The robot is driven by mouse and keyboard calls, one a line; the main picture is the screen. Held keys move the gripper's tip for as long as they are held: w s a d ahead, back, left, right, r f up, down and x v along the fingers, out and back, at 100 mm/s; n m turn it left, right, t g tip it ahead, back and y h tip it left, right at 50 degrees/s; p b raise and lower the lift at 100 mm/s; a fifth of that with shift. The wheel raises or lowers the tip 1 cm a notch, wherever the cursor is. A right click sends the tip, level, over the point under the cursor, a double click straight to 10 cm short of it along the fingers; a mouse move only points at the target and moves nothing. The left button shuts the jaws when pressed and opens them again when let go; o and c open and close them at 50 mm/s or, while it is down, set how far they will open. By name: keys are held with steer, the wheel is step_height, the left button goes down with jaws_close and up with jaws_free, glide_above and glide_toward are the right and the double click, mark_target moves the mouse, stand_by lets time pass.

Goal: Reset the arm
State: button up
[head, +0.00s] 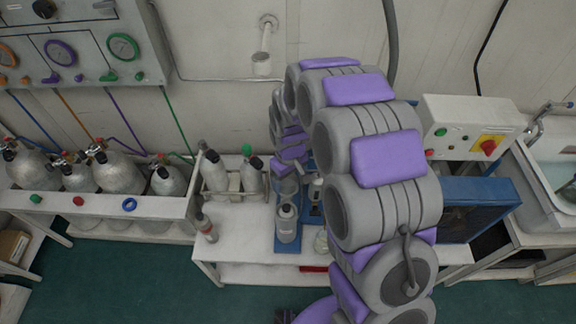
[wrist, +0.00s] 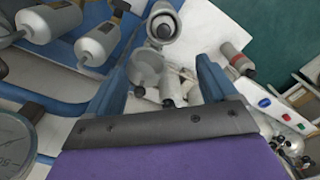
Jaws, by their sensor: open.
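My arm (head: 382,195), grey with purple pads, rises from the bottom of the head view, arches over the middle white table and bends down on its far side. My gripper (wrist: 165,68) shows in the wrist view with its two blue fingers spread apart. Nothing is held between them; bottles and cylinders show beyond the gap. In the head view the end of the arm is small and partly hidden near the bottles, so its exact clearance from them is unclear.
Several bottles stand on the white table, including a grey one (head: 287,223) on a blue stand. Gas cylinders (head: 117,173) sit in a rack at left, under a gauge panel (head: 80,45). A control box (head: 470,128) with a red button and a sink are at right. Green floor is clear in front.

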steer(key=shift+a, duration=0.25)
steer(key=s+d+r+m+g, duration=0.1)
steer(key=s+d+r+m, duration=0.2)
steer(key=s+d+r, duration=0.5)
steer(key=s+d+r+m, duration=0.2)
steer(key=s+d+r, duration=0.1)
steer(key=s+r, duration=0.75)
steer(key=s+d+r+m, duration=0.1)
steer(key=s+d+m, duration=0.1)
steer(key=s, duration=1.2)
steer(key=shift+d+r+m+g, duration=0.15)
steer(key=shift+d+m+g, duration=0.15)
steer(key=shift+d+g, duration=0.1)
steer(key=shift+a, duration=0.1)
steer(key=shift+c, duration=0.2)
